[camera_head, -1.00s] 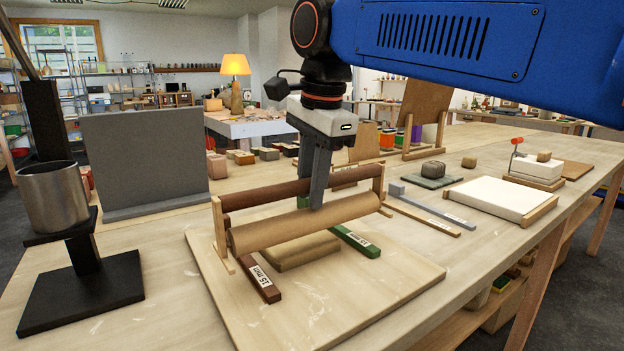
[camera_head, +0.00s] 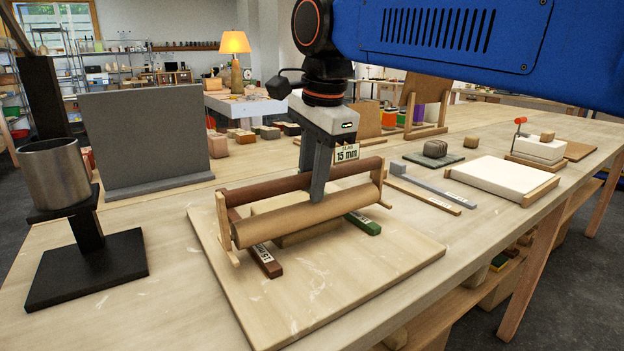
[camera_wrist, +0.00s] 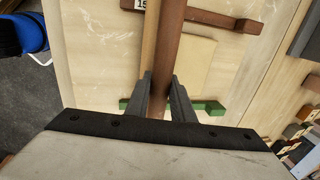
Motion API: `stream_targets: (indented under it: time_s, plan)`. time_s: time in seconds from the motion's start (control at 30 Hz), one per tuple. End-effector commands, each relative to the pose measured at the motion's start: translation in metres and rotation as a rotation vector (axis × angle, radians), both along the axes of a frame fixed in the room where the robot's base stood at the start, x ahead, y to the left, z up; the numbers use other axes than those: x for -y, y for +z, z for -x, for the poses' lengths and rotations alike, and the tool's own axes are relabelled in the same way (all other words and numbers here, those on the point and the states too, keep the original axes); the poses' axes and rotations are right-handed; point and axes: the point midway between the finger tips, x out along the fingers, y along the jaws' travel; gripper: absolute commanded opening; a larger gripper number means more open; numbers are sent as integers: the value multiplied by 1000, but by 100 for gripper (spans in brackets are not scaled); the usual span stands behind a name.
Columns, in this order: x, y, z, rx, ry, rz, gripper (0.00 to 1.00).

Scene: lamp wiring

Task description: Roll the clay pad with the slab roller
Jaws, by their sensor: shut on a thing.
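The slab roller (camera_head: 305,217) has a tan cylinder, a brown bar behind it and wooden end uprights. My gripper (camera_head: 317,199) reaches down to it near mid-length. In the wrist view, my gripper (camera_wrist: 164,95) has its fingers on both sides of the brown bar (camera_wrist: 169,35), shut on it. The tan clay pad (camera_wrist: 193,62) lies beneath the roller. In the head view part of the clay pad (camera_head: 291,238) shows below the cylinder, and some shows behind it. A brown strip (camera_head: 265,260) and a green strip (camera_head: 364,223), both labelled, flank the pad.
The wooden board (camera_head: 340,285) lies under the pad and strips. A metal cup on a black stand (camera_head: 70,240) is at left, a grey upright panel (camera_head: 145,140) behind. A grey tool (camera_head: 432,184) and a white slab (camera_head: 500,179) are at right. The board's front is clear.

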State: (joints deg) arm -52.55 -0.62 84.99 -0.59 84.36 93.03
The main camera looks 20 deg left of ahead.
Motion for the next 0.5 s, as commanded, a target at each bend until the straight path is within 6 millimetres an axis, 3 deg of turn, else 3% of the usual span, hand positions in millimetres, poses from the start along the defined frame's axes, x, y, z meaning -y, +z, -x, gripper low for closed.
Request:
stream_targets:
  time_s: [0.5]
  plan:
    - [0, -3, 0, 1, 0, -1, 0]
